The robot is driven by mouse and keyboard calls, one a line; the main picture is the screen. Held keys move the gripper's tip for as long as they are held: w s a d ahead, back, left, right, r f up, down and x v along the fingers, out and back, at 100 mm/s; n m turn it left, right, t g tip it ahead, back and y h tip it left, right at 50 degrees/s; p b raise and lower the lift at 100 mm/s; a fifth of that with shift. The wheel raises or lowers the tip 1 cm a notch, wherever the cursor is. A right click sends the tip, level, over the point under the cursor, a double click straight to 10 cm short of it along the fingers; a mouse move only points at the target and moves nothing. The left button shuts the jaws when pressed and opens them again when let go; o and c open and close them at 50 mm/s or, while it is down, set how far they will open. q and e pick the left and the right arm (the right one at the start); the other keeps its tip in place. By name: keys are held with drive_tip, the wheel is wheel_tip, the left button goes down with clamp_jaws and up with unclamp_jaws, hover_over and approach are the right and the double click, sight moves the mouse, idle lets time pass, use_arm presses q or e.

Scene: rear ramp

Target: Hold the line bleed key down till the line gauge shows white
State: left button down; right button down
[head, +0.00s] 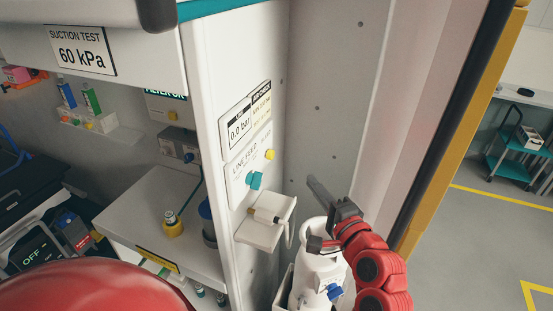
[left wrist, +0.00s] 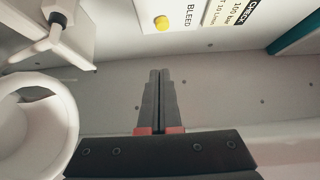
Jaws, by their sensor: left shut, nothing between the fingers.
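The line bleed key is a small round yellow button (head: 270,154) on the white panel, beside the word BLEED. It also shows at the top of the left wrist view (left wrist: 162,23). Above it, the line gauge (head: 238,131) reads 0.0 bar in dark figures on a white face. My left gripper (head: 313,183) is shut and empty, to the right of the panel. Its closed fingers (left wrist: 160,74) are apart from the key, which lies above their tips in the left wrist view. My right gripper is not in view.
A teal knob (head: 255,180) and a white bracket (head: 265,222) sit below the key. A white cylinder (head: 318,268) stands beneath my left gripper. A cream label (head: 261,104) adjoins the gauge. A shelf (head: 165,215) with a yellow-based bottle is left of the panel.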

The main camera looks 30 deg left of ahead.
sight(270, 155)
use_arm(q)
drive_tip(key=w+a+p, duration=0.2)
drive_tip(key=a+p, duration=0.2)
drive_tip(key=a, duration=0.6)
drive_tip(key=shift+w, duration=0.15)
